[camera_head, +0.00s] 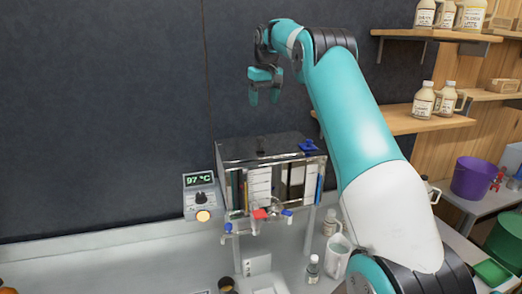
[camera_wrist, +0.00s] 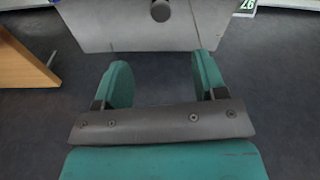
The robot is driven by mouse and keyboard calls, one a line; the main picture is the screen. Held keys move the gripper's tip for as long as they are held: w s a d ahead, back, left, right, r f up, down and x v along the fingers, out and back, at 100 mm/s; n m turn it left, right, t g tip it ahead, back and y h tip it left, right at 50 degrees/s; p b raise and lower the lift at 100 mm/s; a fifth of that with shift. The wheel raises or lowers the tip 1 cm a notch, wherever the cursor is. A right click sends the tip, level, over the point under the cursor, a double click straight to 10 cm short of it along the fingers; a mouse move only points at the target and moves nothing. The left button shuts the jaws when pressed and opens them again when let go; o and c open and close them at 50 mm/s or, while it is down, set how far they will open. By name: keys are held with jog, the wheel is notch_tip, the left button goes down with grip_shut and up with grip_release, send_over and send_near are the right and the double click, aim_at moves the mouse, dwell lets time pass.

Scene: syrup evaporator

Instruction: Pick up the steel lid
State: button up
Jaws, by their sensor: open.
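The steel lid (camera_head: 240,152) appears as the flat, shiny top of the evaporator box, with a dark knob (camera_head: 261,145) standing on it. In the wrist view the lid (camera_wrist: 110,25) is a grey metal plate at the top edge, with the round dark knob (camera_wrist: 161,10) partly cut off by the frame. My gripper (camera_head: 264,98) hangs above the evaporator, fingers pointing down, clear of the lid. In the wrist view my gripper (camera_wrist: 160,75) is open, with nothing between its two teal fingers.
The evaporator (camera_head: 260,188) has a blue knob (camera_head: 308,146) at its top right and taps on its front. A temperature display (camera_head: 199,181) stands left of it. A jug (camera_head: 336,256) and bottles stand below. Wooden shelves (camera_head: 420,120) with bottles are on the right.

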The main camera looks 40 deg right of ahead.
jog(key=p, duration=0.2)
send_near(261, 137)
notch_tip(261, 137, down, 5)
jog(key=shift+w, duration=0.15)
jog(key=shift+w+f+p, duration=0.2)
jog(key=shift+f+p, duration=0.6)
jog(key=shift+f, duration=0.6)
jog(key=shift+w+f+p, duration=0.2)
jog(key=shift+f+p, duration=0.6)
jog(key=shift+f, duration=0.55)
jog(key=shift+d, duration=0.1)
jog(key=c, duration=1.2)
